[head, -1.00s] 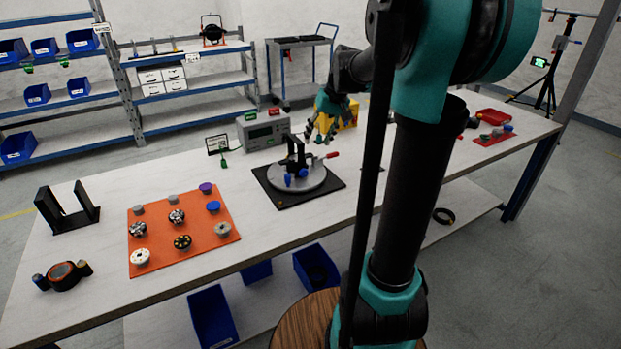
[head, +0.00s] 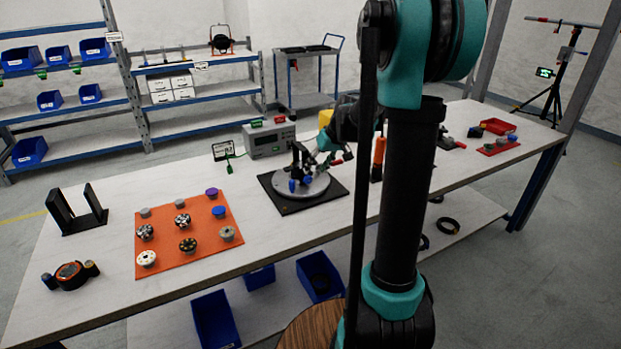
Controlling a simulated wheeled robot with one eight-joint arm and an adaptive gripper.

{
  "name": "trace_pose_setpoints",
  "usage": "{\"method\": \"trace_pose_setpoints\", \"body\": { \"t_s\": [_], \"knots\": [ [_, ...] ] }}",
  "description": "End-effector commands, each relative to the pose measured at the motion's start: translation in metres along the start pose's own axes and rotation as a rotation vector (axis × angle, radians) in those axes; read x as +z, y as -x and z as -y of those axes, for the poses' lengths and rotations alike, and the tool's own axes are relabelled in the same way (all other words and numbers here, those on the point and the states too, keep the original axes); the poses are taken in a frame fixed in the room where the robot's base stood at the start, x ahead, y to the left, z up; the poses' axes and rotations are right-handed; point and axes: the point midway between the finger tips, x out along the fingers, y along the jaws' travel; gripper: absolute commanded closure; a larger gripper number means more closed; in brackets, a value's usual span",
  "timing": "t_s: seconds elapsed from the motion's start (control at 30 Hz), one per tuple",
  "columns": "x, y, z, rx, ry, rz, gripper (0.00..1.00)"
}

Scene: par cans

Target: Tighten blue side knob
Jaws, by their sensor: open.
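The blue side knob (head: 292,185) sits low on the front left of a black upright yoke (head: 298,158). The yoke stands on a round grey turntable plate (head: 316,191) on a black square mat (head: 334,199). A second small blue part (head: 307,180) shows beside it. My gripper (head: 324,158) is open, just right of the yoke and above the plate. It is small and dark here, and I cannot tell whether its fingers touch the yoke. The knob appears clear of the fingers. A red-tipped handle (head: 338,162) shows near the gripper, partly hidden.
An orange mat (head: 176,228) with several knobs lies to the left. A grey meter box (head: 268,138) and a small sign (head: 223,151) stand behind the fixture. A black U-shaped stand (head: 76,211) is at the far left.

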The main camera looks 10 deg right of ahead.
Motion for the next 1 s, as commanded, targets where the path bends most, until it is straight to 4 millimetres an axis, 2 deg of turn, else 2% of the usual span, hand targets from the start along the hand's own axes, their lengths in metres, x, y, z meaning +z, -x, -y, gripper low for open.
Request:
{"method": "trace_pose_setpoints", "body": {
  "t_s": [0.1,0.3,0.5,0.77,1.0],
  "knots": [
    [-0.001,-0.023,0.000,-0.001,0.002,0.001,0.52],
    [0.000,-0.048,0.000,0.000,0.001,0.000,0.52],
    [0.000,-0.058,0.000,0.000,0.000,0.000,0.52],
    [0.000,-0.059,0.000,0.000,0.000,0.000,0.52],
    [0.000,-0.059,0.000,0.000,0.000,0.000,0.81]
  ]
}}
